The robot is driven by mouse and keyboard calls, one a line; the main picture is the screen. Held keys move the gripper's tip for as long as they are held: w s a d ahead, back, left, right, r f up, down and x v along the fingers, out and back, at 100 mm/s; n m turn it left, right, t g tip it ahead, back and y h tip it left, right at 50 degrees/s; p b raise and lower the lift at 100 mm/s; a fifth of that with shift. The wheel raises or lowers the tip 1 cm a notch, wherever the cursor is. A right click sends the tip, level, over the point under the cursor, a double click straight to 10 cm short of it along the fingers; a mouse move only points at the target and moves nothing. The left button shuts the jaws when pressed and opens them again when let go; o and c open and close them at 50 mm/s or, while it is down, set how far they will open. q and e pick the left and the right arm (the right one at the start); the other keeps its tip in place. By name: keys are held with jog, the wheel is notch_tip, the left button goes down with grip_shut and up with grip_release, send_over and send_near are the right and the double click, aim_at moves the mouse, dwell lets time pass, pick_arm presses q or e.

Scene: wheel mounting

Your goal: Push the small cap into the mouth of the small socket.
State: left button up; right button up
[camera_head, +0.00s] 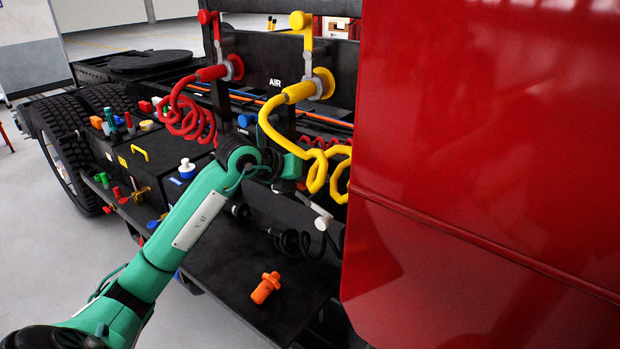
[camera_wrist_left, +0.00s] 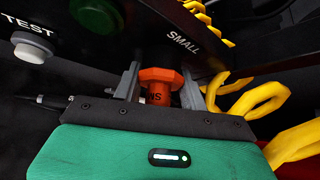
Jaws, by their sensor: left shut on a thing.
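The small cap (camera_wrist_left: 160,78) is orange with a hexagonal collar and partly visible lettering. In the left wrist view it sits between the two grey fingers of my left gripper (camera_wrist_left: 160,90), which is shut on it. The black panel just beyond carries the label SMALL (camera_wrist_left: 184,40). A dark round part, likely the small socket (camera_wrist_left: 154,56), shows directly behind the cap, below and left of the label. The cap hides its mouth, so I cannot tell whether they touch. In the head view my left arm reaches the panel, and its fingertips and the cap are hidden.
A loose orange part (camera_head: 265,288) lies on the black step (camera_head: 225,285). Yellow coiled hose (camera_wrist_left: 258,100) hangs close on the gripper's right. A TEST button (camera_wrist_left: 32,48) and a green round part (camera_wrist_left: 97,14) are at left. The red cab panel (camera_head: 480,150) bounds the right.

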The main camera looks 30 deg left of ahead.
pick_arm(q)
jog(key=o, duration=0.7)
jog(key=shift+r, duration=0.1)
jog(key=o, duration=0.4)
jog(key=shift+w, duration=0.15)
jog(key=shift+o, duration=0.2)
jog(key=shift+s+a, duration=0.1)
jog(key=shift+s, duration=0.25)
jog(key=b+v, duration=0.6)
jog(key=v, duration=0.7)
